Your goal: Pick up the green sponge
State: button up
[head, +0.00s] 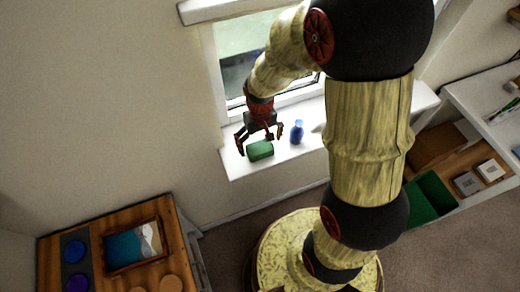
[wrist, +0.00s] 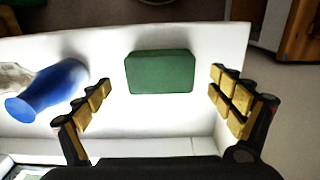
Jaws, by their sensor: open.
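The green sponge (head: 260,150) lies on the white windowsill, near its front left end. In the wrist view the sponge (wrist: 160,72) is a dark green block lying flat, just beyond the fingertips and roughly midway between them. My gripper (head: 260,137) is above the sill at the sponge, with its fingers spread. In the wrist view the two fingers of my gripper (wrist: 160,88) stand wide apart with nothing between their pads. A gap shows on each side of the sponge, and neither finger visibly touches it.
A blue bottle (head: 297,132) stands on the sill (head: 240,170) right of the sponge; in the wrist view the bottle (wrist: 48,90) is close to the left finger. The window is behind. A wooden cabinet (head: 185,250) is at lower left, and a green bin (head: 430,195) at right.

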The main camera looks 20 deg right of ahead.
jog(key=shift+f, duration=1.45)
jog(key=shift+c, duration=1.3)
jog(key=c, duration=0.6)
